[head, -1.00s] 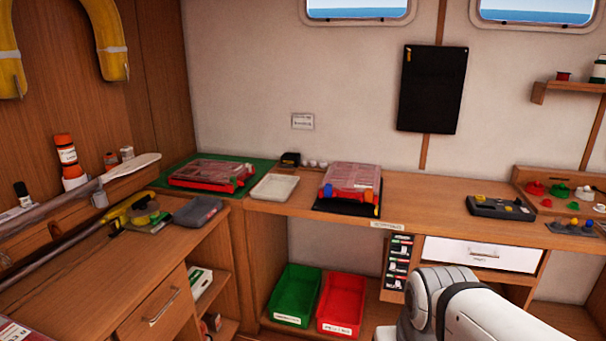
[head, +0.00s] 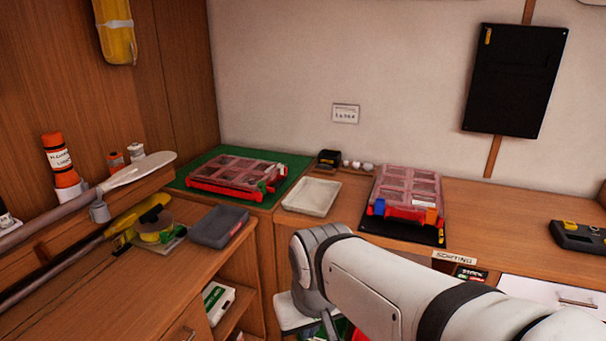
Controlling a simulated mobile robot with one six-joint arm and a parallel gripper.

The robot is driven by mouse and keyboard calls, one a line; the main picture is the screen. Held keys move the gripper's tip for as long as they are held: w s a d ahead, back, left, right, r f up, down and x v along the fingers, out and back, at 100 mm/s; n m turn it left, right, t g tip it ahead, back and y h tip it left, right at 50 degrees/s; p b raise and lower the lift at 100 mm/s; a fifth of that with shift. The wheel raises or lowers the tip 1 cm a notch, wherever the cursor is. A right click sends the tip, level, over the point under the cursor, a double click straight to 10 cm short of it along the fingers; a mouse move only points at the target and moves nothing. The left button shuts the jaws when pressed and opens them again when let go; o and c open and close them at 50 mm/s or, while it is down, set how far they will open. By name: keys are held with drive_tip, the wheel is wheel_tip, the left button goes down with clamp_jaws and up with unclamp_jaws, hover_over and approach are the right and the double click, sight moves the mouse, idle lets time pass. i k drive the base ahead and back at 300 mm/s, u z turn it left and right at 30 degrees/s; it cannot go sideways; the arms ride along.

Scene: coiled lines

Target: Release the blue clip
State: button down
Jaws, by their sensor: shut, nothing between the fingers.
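The blue clip (head: 379,207) sits on the front left of a red case with a clear divided lid (head: 408,187). An orange clip (head: 431,215) sits on the front right of the same case. The lid looks down; whether the blue clip is fastened is too small to tell. The case rests on a black mat (head: 400,233) on the bench. My arm reaches in from the lower right, in front of and below the case. My gripper's fingers do not show.
A second red case (head: 238,174) lies on a green mat (head: 200,162) at the left. A white tray (head: 312,196) stands between the cases. A grey box (head: 218,227) and yellow tools lie on the left counter. A black device (head: 580,236) sits at the right.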

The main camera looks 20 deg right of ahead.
sight(380, 203)
drive_tip(key=z, duration=0.4)
drive_tip(key=i, duration=1.15)
drive_tip(key=z, duration=0.9)
drive_tip(key=k, duration=0.8)
drive_tip(key=z, duration=0.15)
drive_tip(key=i, duration=0.9)
drive_tip(key=u, duration=0.05)
